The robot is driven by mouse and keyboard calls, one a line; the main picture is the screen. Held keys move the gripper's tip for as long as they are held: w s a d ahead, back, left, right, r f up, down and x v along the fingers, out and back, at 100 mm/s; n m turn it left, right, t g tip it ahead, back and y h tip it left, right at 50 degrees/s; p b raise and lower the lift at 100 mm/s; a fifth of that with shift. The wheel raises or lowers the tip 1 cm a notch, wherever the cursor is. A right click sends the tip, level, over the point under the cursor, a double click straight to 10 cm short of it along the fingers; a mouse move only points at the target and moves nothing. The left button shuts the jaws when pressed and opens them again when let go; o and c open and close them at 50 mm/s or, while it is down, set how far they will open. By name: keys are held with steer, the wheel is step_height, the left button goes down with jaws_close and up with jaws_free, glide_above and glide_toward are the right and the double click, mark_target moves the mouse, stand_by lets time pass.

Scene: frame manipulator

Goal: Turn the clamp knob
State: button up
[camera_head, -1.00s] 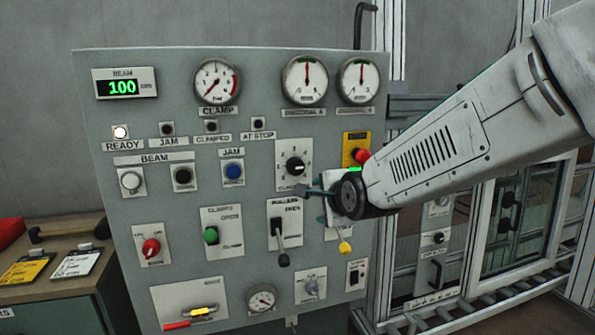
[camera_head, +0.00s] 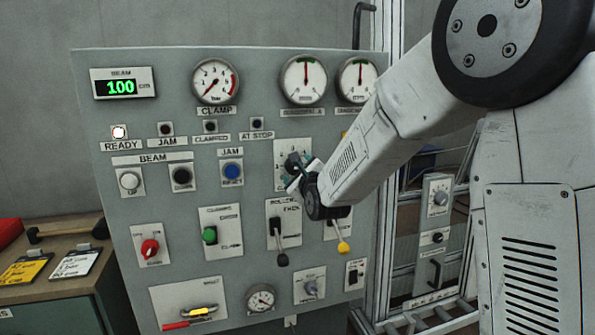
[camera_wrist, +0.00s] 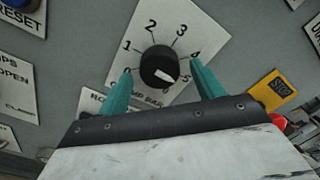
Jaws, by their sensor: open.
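The clamp knob (camera_wrist: 160,68) is a round black dial with a white pointer on a white plate numbered around it. In the wrist view its pointer aims toward the lower right, past the 4. In the head view the knob (camera_head: 293,162) is partly hidden by my gripper (camera_head: 298,176). In the wrist view the two teal fingers of my gripper (camera_wrist: 160,84) are open, one on each side of the knob. I cannot tell whether either finger touches it. The clamp gauge (camera_head: 216,81) is above on the grey panel.
A blue jam reset button (camera_head: 232,172) is left of the knob. Below are a black lever (camera_head: 279,238) and a yellow-tipped lever (camera_head: 342,245). A yellow stop plate (camera_wrist: 272,90) is right of the fingers. A side table (camera_head: 50,262) stands at the left.

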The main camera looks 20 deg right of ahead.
steer(key=shift+w, duration=0.25)
steer(key=c, duration=1)
